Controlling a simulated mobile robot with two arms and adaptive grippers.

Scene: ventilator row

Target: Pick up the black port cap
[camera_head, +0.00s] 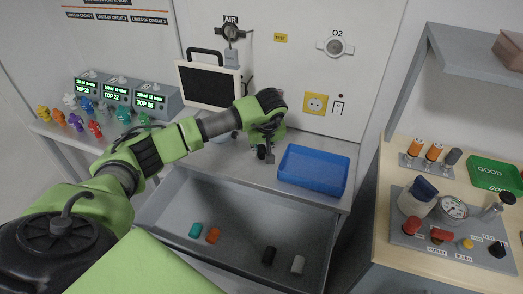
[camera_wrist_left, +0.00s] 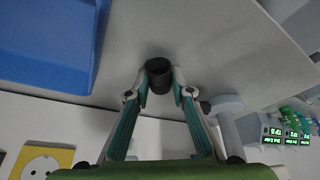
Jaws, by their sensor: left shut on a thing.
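My left gripper (camera_head: 266,154) is above the grey worktop, left of the blue tray. In the left wrist view its two fingers (camera_wrist_left: 158,84) are shut on a small dark cylinder, which looks like a black port cap (camera_wrist_left: 158,69). The cap sits between the fingertips, with its round end showing. I cannot tell whether it touches the worktop. Another black cap (camera_head: 269,255) lies in the open grey drawer, beside a white cap (camera_head: 298,264). A teal cap (camera_head: 195,230) and an orange cap (camera_head: 213,235) lie further left in it. My right gripper is not in view.
The empty blue tray (camera_head: 314,169) stands on the worktop, also large in the left wrist view (camera_wrist_left: 45,40). A dark monitor (camera_head: 208,86) stands behind. Ventilator units (camera_head: 119,92) and several coloured figures are at left. A gauge panel (camera_head: 452,228) and green tray (camera_head: 494,174) are at right.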

